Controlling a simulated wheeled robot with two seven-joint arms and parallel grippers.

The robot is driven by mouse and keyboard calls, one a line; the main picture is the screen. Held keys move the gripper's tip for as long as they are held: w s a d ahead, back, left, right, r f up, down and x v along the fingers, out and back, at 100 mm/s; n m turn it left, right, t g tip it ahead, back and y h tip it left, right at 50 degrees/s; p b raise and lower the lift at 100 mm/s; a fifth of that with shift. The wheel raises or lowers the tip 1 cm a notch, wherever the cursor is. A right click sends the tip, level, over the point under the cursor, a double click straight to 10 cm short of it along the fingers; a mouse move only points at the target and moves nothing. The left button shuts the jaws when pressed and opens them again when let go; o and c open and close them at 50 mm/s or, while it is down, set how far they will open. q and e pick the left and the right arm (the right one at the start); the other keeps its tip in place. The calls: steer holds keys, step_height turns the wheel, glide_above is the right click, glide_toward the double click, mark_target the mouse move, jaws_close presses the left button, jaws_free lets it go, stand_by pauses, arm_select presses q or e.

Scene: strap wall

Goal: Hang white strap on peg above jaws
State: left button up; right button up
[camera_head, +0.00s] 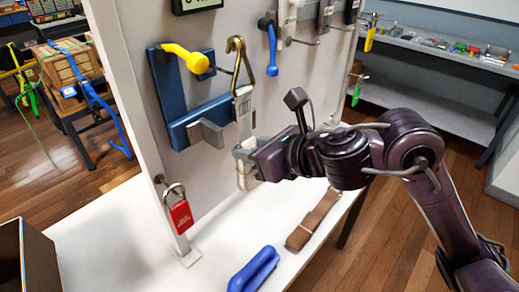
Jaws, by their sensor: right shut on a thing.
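The white strap (244,108) hangs upright in front of the wall panel, with a brass hook (239,62) at its top. My right gripper (246,158) is shut on its lower part, and a short end shows below the fingers. A blue bracket (165,98) with grey jaws (207,133) is fixed to the panel, just left of the strap. A thin dark peg (225,71) juts out above the jaws, close beside the hook. I cannot tell whether the hook is around the peg or only in front of it. My left gripper is not in view.
A yellow handle (187,57) sticks out above the bracket. A blue strap piece (271,50) hangs to the right. A red padlock (180,214) hangs at the panel's edge. A brown strap (314,220) and a blue object (254,270) lie on the white table (115,240).

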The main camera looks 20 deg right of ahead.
steer(key=shift+w+a+f, duration=0.1)
steer(key=shift+w+a, duration=0.65)
steer(key=shift+w, duration=0.35)
steer(key=shift+w+a+f+b, duration=0.35)
steer(key=shift+w+f+b, duration=0.3)
steer(key=shift+b, duration=0.35)
steer(key=o, duration=1.2)
